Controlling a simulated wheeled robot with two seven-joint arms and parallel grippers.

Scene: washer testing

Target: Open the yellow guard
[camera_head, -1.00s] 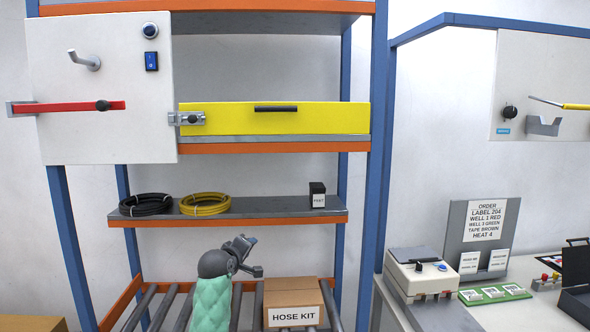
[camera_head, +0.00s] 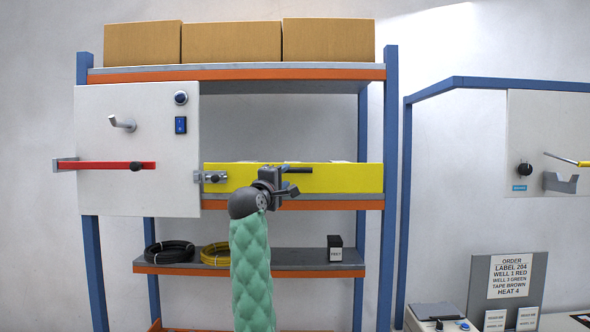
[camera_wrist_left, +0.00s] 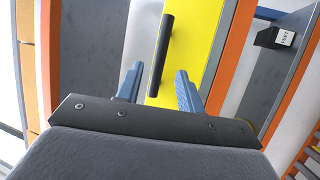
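The yellow guard (camera_head: 345,178) is a long yellow panel across the front of the shelf, upright. Its black bar handle (camera_head: 300,170) is partly behind my left gripper (camera_head: 287,182) in the head view. In the left wrist view the guard (camera_wrist_left: 186,45) runs through the middle, with the handle (camera_wrist_left: 161,55) lying between and just beyond my two blue fingertips. Those fingers are apart and the left gripper is open; I see no contact with the handle. A metal latch with a dark knob (camera_head: 212,177) sits at the guard's left end. My right gripper is out of view.
A white panel (camera_head: 100,130) with a hook, a blue switch and a red bar (camera_head: 105,166) stands left of the guard. A lower shelf (camera_head: 290,258) holds black and yellow hoses and a small black box (camera_head: 335,248). Blue posts (camera_head: 390,130) flank the rack.

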